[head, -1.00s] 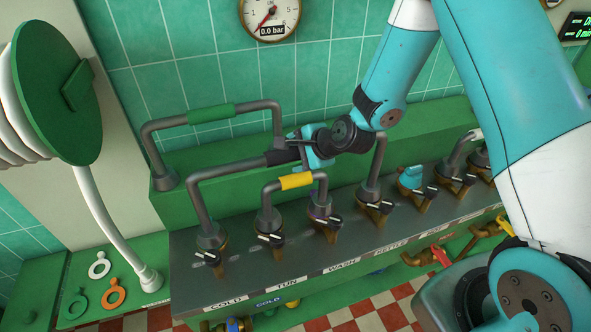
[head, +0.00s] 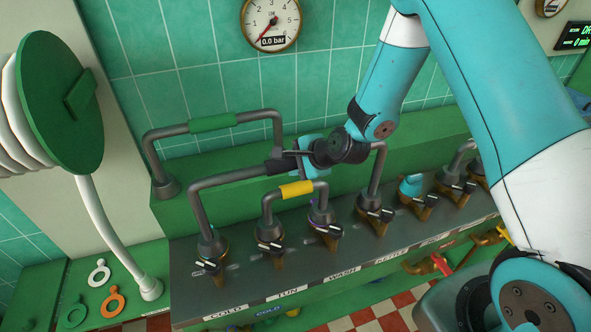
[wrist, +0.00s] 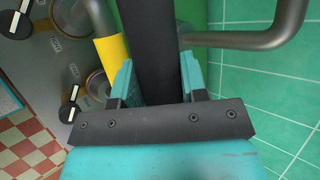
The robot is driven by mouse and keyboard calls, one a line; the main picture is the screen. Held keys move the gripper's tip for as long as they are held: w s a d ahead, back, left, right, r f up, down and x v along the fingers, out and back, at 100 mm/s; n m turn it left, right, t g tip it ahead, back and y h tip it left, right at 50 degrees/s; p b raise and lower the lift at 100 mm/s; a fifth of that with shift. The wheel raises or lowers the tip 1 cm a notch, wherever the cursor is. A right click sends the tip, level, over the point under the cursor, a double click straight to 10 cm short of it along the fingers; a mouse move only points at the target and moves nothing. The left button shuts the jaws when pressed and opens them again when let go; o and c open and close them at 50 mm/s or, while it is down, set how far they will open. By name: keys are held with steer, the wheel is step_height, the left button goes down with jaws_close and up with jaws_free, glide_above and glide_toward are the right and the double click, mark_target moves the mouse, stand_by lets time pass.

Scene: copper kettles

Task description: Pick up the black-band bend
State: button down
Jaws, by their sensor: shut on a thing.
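The black-band bend is a grey pipe (head: 232,178) with a black band (head: 278,166). Its left leg stands at the COLD port, and its right leg (head: 376,172) comes down at a port further right along the panel. My gripper (head: 300,160) is shut on the black band from above and behind. In the wrist view the black band (wrist: 147,45) runs between the two teal fingers of my gripper (wrist: 155,85). The gripper and wrist hide the middle of the bend in the head view. Both feet look to be at their ports; I cannot tell any gap.
A yellow-band bend (head: 297,188) stands close in front, between the same legs. A green-band bend (head: 213,123) stands behind on the green ledge. A green hose reel (head: 55,100) is at the left. Small valve levers line the grey panel (head: 185,290).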

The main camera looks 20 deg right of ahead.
step_height(320, 180, up, 20)
steer(key=b, duration=0.4)
steer(key=shift+r, duration=0.1)
stand_by(0.5)
